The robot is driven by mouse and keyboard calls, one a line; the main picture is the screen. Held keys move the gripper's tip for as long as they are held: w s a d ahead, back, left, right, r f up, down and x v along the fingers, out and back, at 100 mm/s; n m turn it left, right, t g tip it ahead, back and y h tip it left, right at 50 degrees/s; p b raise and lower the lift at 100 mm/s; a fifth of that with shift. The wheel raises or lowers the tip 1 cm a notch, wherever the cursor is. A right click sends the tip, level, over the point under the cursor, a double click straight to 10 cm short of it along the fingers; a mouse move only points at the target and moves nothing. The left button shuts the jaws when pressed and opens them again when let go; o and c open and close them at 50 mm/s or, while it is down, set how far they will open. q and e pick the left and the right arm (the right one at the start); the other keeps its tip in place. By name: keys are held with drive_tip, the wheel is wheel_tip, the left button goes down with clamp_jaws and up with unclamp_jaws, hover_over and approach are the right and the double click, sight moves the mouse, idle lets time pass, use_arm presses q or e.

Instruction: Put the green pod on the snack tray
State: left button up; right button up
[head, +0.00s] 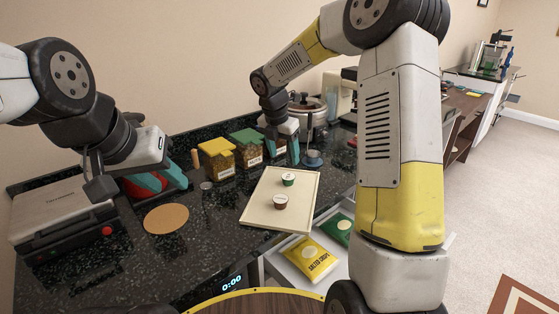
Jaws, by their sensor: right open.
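The green pod (289,179), a small cup with a pale top, stands upright on the flat cream tray (262,215), near its far end. A brown pod (280,202) stands nearer me on the same tray. My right gripper (286,154) has teal fingers and is open, just behind the tray's far edge and apart from the green pod. My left gripper (160,181) is over the left part of the counter, far from the pods. Red and teal parts show at its fingers, but its jaw opening is unclear.
Jars with a yellow lid (216,146) and a green lid (245,136) stand behind the tray. A round tan mat (166,219) and a grey appliance (62,212) are at left. A yellow snack bag (309,260) and a green bag (338,229) lie in a white container at right front.

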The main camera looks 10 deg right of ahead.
drive_tip(key=s+d+r+m+t+y, duration=0.1)
drive_tip(key=s+d+r+m, duration=0.2)
drive_tip(key=s+r+m, duration=1.15)
drive_tip(key=s+f+m+t+y, duration=0.2)
drive_tip(key=s+m+y, duration=0.1)
drive_tip(key=s+m, duration=0.9)
drive_tip(key=s, duration=0.3)
drive_tip(key=shift+s+m+t, duration=0.15)
drive_tip(key=shift+m+t, duration=0.2)
drive_tip(key=shift+t, duration=0.05)
drive_tip(key=shift+d, duration=0.1)
